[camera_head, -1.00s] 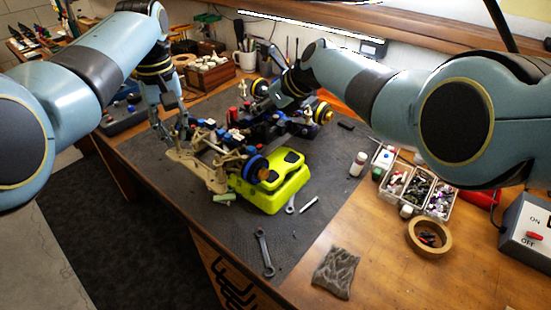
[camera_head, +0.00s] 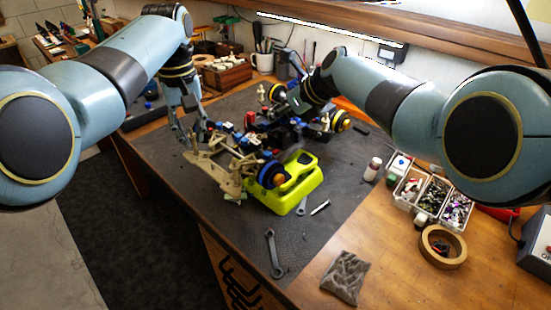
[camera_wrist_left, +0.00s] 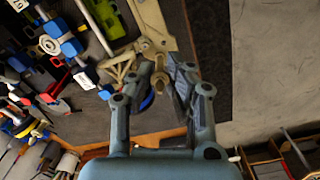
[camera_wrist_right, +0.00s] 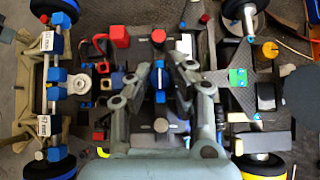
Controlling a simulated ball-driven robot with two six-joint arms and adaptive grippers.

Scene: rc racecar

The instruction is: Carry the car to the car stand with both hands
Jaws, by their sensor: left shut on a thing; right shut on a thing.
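The RC car (camera_head: 283,135), an open chassis with a beige front end and blue, red and black parts, lies slantwise across the dark mat. The car stand (camera_head: 306,182) is bright yellow-green; the car's near wheel overlaps its left side in the head view. I cannot tell whether they touch. My left gripper (camera_head: 191,142) is at the car's beige end; in the left wrist view its fingers (camera_wrist_left: 162,75) are shut around a small tan part. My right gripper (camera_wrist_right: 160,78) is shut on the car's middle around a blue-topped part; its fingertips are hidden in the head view.
Part boxes (camera_head: 433,196) and a tape roll (camera_head: 443,247) are at the right. The front mat is mostly clear.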

